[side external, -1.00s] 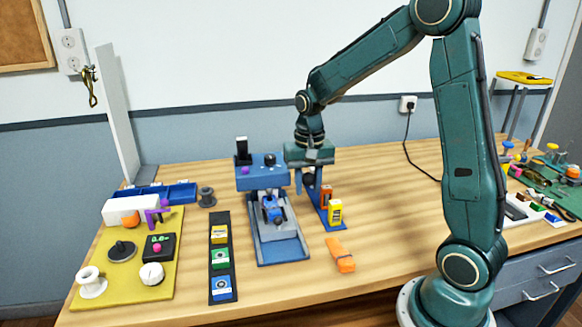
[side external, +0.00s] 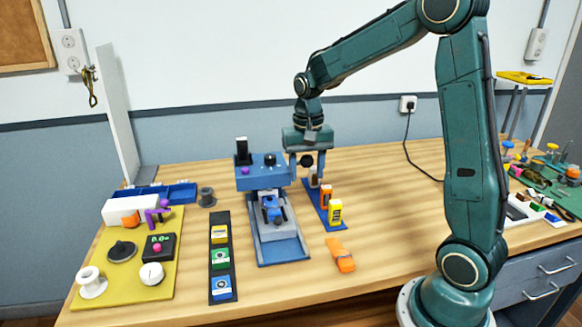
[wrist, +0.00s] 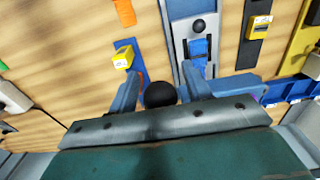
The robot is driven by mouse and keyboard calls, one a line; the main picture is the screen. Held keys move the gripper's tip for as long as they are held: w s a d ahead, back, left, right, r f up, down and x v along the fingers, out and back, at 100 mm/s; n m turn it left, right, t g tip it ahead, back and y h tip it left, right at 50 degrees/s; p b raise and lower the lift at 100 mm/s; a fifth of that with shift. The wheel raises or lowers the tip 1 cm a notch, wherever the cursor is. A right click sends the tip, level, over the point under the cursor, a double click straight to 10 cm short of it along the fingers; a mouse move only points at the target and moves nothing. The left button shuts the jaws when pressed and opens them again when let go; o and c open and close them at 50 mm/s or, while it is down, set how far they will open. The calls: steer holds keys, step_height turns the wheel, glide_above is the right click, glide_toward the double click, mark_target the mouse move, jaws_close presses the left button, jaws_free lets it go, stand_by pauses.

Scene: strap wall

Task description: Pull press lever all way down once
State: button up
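The press is a blue machine with a blue head (side external: 262,172) over a grey and blue bed (side external: 280,247), left of my gripper. Its lever shows as a round black knob (side external: 306,160) at the right of the head; the lever's arm is mostly hidden. My gripper (side external: 308,163) points down over the knob with a finger on each side. In the wrist view the black knob (wrist: 160,95) lies between the two blue fingers, with gaps visible beside it. The fingers look apart, not clamped on the knob.
A blue strip (side external: 322,207) with upright orange and yellow blocks (side external: 335,212) stands just right of the press. An orange object (side external: 340,254) lies in front of it. A dark strip (side external: 222,272) with several coloured blocks and a yellow board (side external: 125,285) are at left.

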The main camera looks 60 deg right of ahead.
steer(key=shift+r, duration=0.1)
stand_by(0.5)
steer(key=shift+r, duration=3.35)
steer(key=shift+s+a+r, duration=0.3)
steer(key=s+a+r+n+t, duration=0.1)
steer(key=s+a+n, duration=0.3)
steer(key=s, duration=0.5)
steer(key=s+a+r+n+t, duration=0.1)
steer(key=s+a+n+t, duration=0.3)
steer(key=s+a, duration=0.3)
steer(key=shift+s+a+n+t, duration=0.3)
steer(key=shift+s+a+n, duration=0.15)
steer(key=shift+s, duration=0.8)
